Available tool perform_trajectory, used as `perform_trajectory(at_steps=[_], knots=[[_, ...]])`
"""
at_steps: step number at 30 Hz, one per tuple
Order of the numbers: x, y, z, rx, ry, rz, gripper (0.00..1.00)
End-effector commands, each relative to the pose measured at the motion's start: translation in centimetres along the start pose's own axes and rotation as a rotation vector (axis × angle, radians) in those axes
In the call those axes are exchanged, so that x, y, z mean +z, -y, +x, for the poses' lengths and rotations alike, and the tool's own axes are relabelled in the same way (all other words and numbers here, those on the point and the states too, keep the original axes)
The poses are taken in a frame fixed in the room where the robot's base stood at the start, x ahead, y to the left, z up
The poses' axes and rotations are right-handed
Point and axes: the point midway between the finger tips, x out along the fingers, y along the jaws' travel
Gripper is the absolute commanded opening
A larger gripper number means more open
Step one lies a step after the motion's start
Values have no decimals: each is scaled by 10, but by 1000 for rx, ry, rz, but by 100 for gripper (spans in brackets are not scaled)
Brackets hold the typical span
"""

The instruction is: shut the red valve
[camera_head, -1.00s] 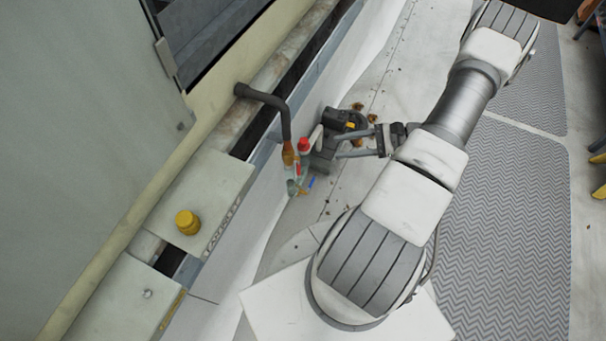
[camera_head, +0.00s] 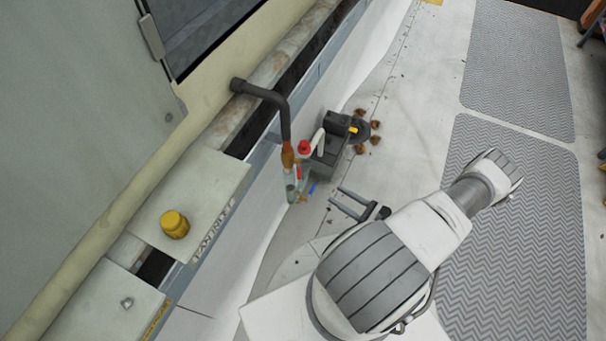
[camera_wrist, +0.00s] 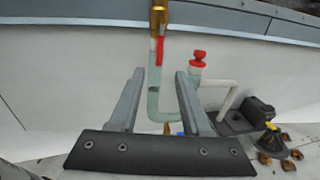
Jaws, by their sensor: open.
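A brass fitting (camera_wrist: 158,18) with a red lever (camera_wrist: 160,50) sits on a vertical pipe in the wrist view; the lever hangs down along the pipe. The lever shows small in the head view (camera_head: 298,173). Below it, a pale green clear U-shaped pipe (camera_wrist: 153,105) bends round and rises to a red knob (camera_wrist: 198,56), also seen in the head view (camera_head: 304,147). My gripper (camera_head: 337,197) is open and empty, right of the pipe and apart from it. In the wrist view the pipe shows beyond and between the fingers (camera_wrist: 160,85).
A dark pump-like box (camera_head: 327,155) with a yellow part stands just behind the pipe, with brown clumps (camera_head: 375,139) beside it. A dark elbow pipe (camera_head: 270,95) comes from the cabinet wall. A yellow cap (camera_head: 174,225) sits on the ledge at left.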

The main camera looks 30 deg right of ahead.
Motion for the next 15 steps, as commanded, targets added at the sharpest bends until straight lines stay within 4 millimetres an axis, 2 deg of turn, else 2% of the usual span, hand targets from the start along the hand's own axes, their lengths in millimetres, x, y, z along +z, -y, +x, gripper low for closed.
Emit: perform_trajectory(at_steps=[3,15], knots=[[-1,-1,28,4,2,1,48],[-1,-1,112,4,1,-1,48]])
